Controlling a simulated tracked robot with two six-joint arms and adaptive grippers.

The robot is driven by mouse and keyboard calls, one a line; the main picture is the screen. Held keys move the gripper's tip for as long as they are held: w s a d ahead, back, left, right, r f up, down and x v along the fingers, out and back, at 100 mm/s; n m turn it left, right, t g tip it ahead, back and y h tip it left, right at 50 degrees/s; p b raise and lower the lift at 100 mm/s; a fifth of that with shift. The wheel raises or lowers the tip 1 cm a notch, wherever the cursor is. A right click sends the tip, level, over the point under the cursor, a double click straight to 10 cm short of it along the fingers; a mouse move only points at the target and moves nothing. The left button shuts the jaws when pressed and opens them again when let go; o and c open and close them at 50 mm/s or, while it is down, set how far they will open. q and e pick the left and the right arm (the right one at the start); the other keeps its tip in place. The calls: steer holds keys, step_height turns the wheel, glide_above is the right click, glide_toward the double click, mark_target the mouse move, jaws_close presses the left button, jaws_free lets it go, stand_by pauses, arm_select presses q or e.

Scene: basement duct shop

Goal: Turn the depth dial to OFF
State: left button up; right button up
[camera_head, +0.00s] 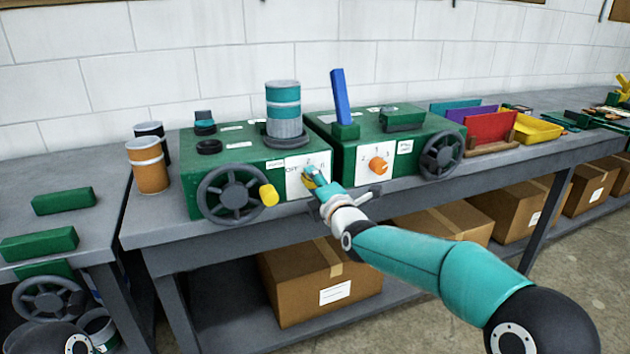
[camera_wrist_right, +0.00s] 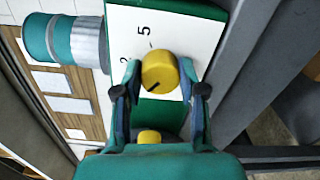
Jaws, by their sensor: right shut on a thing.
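A yellow dial (camera_wrist_right: 159,68) sits on a white numbered panel (camera_wrist_right: 178,32) on the left green machine (camera_head: 243,158). My right gripper (camera_wrist_right: 160,77) is shut on this dial, one finger on each side. In the wrist view a dark pointer line shows near the dial's lower edge, and the marks 2 and 5 are readable. In the head view the right gripper (camera_head: 312,178) covers most of the dial, and OFF lettering appears at the panel's upper left. My left gripper is not in view.
A yellow knob (camera_head: 269,194) and a dark handwheel (camera_head: 229,193) are left of the panel. The right machine has an orange dial (camera_head: 378,166), a blue lever (camera_head: 340,97) and another handwheel (camera_head: 442,155). Cardboard boxes (camera_head: 318,280) stand below the bench.

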steer(key=shift+a+f+n, duration=0.2)
steer(key=shift+f+n, duration=0.25)
steer(key=shift+n, duration=0.05)
steer(key=o, duration=1.1)
steer(key=shift+r, duration=0.1)
steer(key=shift+o, duration=0.2)
steer(key=shift+d+r, duration=0.1)
steer(key=shift+r, duration=0.05)
steer(key=shift+s, duration=0.15)
steer(key=shift+s+d+r, duration=0.1)
steer(key=shift+s+d, duration=0.05)
steer(key=shift+s, duration=0.05)
steer(key=v, duration=1.1)
steer(key=shift+s, duration=0.15)
